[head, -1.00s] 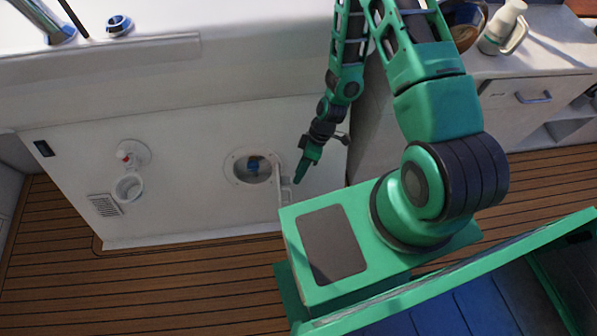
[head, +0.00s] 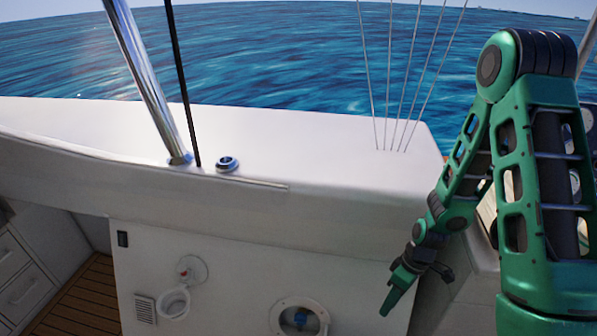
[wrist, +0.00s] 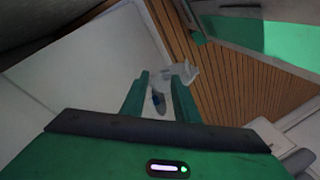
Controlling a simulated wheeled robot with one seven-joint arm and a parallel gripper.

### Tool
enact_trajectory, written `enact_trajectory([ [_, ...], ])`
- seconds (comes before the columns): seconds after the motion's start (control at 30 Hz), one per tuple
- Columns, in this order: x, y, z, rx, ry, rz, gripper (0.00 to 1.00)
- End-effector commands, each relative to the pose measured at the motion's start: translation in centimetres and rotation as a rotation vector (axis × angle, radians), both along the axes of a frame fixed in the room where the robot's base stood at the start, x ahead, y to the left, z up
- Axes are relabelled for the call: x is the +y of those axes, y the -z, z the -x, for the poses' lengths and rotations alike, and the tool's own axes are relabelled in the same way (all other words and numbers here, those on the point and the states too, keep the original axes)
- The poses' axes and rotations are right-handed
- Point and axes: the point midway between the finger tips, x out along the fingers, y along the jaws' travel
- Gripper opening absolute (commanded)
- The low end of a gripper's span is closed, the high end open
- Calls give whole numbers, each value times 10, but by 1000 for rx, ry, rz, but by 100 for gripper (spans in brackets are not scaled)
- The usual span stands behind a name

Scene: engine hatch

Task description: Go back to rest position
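My gripper (head: 392,303) hangs at the lower right in the head view, pointing down and left, in front of the white panel (head: 230,275). It is to the right of the round engine hatch opening (head: 277,318), apart from it. A blue part (head: 300,318) shows inside the opening, which the frame's bottom edge cuts off. In the wrist view, my gripper's two green fingers (wrist: 161,80) stand apart with nothing held between them.
A round white fitting with a cup (head: 174,301) and a vent grille (head: 145,309) are on the panel's left. Above runs a white ledge (head: 240,135) with a metal post (head: 150,80) and taut wires at right. Wooden floor (wrist: 235,75) lies below.

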Motion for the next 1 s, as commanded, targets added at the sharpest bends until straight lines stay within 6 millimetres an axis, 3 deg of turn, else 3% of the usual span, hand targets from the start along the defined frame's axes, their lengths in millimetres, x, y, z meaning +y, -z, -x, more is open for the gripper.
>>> enact_trajectory([
  [0.2, -45, -70, -4, -2, 162, 106, 28],
  [0.47, -89, -148, 13, 0, 390, 211, 28],
  [0.77, -126, -230, 56, -1, 690, 290, 28],
  [1.0, -143, -284, 104, 3, 946, 314, 28],
])
